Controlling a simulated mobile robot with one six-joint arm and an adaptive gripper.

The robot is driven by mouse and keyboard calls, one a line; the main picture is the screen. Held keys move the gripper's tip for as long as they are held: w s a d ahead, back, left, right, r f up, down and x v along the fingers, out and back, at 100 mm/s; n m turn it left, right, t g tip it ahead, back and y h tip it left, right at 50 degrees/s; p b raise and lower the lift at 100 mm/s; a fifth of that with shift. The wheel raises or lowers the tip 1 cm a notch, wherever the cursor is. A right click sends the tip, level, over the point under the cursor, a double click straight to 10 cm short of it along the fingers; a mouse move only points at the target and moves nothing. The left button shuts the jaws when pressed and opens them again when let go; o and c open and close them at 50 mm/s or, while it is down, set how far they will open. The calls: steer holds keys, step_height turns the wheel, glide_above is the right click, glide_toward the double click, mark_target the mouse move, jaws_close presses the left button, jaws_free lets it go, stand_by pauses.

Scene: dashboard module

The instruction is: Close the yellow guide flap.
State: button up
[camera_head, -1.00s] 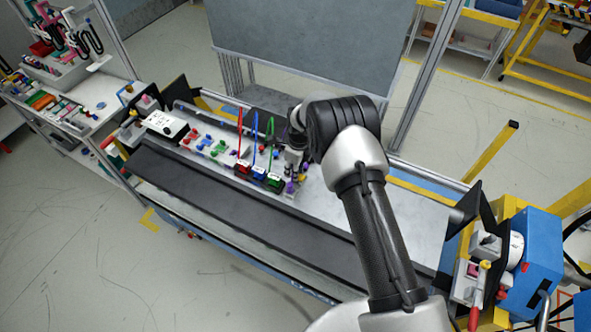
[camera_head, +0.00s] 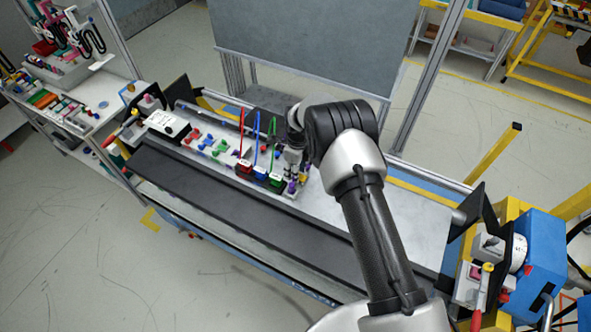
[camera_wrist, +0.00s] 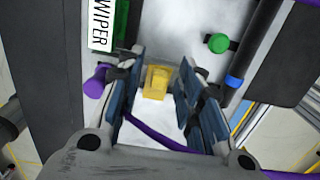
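The yellow guide flap (camera_wrist: 157,81) shows in the wrist view as a small yellow block on the pale module plate. It lies between the two fingers of my gripper (camera_wrist: 159,66), which are apart with a gap on each side of it. I cannot tell whether the flap stands open or how far the fingertips are above the plate. In the head view my gripper (camera_head: 292,168) points down at the right end of the row of connectors.
A purple cable (camera_wrist: 160,140) runs across below the flap, from a purple plug (camera_wrist: 97,82). A green connector labelled WIPER (camera_wrist: 108,28) stands at upper left.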

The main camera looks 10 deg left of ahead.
step_height(320, 180, up, 12)
steer(key=shift+d, duration=0.3)
stand_by(0.3)
steer(key=shift+s, duration=0.1)
steer(key=s+d+r+n+t+b, duration=0.2)
steer(key=s+d+r+n+b, duration=0.95)
steer(key=s+d+b, duration=0.3)
steer(key=s+d+f+n+b, duration=0.2)
steer(key=s+f+n+b, duration=0.1)
steer(key=s, duration=0.4)
steer(key=s+d+f+n+t+b, duration=0.1)
steer(key=s+d+f+n+b, duration=0.1)
steer(key=s, duration=0.5)
steer(key=s+d+f+n+t+b, duration=0.1)
steer(key=s+d+f+n+b, duration=0.2)
steer(key=s+f+n+b, duration=0.1)
steer(key=s+n+b, duration=0.1)
steer(key=s+b, duration=0.1)
steer(key=s, duration=0.1)
steer(key=shift+s+h, duration=0.15)
steer(key=shift+h, duration=0.15)
